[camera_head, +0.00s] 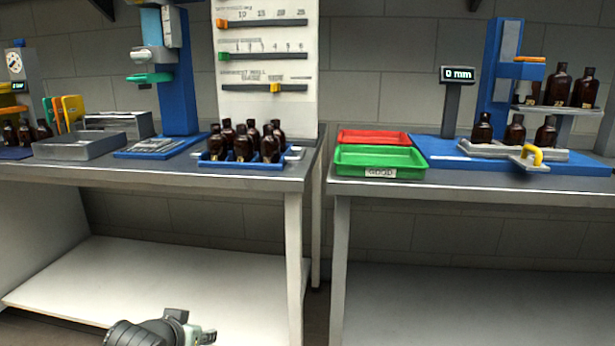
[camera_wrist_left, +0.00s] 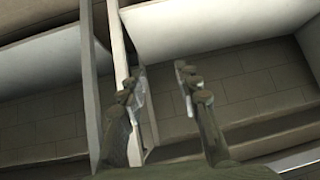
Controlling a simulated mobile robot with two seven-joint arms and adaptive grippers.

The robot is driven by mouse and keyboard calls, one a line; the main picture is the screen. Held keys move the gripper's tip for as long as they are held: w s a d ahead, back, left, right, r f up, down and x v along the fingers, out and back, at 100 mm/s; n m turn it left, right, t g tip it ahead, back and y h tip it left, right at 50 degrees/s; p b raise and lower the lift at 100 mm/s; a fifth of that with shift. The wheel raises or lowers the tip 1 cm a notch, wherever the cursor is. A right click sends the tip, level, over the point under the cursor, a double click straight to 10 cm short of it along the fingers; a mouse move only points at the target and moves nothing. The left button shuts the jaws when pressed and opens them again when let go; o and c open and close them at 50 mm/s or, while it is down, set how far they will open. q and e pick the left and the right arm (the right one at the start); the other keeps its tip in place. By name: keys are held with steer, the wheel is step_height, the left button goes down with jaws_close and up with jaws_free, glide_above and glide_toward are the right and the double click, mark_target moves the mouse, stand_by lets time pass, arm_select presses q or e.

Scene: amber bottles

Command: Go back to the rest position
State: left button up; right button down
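My left gripper (camera_head: 200,336) shows at the bottom of the head view, low in front of the left table and its lower shelf. In the left wrist view its two fingers (camera_wrist_left: 158,88) stand apart with nothing between them, so it is open and empty. Past the fingers are the table legs, pale shelf boards and the tiled wall. My right gripper is in neither view. Amber bottles (camera_head: 241,148) stand in a blue tray (camera_head: 212,162) on the left table, well above and away from my left gripper.
The left table (camera_head: 190,175) and right table (camera_head: 470,188) stand with a narrow gap between them. A green tray (camera_head: 350,160) marked GOOD and a red tray (camera_head: 375,137) sit on the right table. More bottles (camera_head: 515,133) stand by a blue gauge stand (camera_head: 500,60).

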arm_select(q)
steer(key=s+a+f+g, duration=0.2)
steer(key=s+f+g, duration=0.1)
steer(key=s+f, duration=0.8)
steer(key=s+a+f+g+y, duration=0.1)
steer(key=s+a+f+g, duration=0.2)
steer(key=s+f, duration=0.8)
steer(key=s, duration=0.4)
steer(key=shift+y, duration=0.3)
steer(key=shift+f, duration=0.1)
stand_by(0.4)
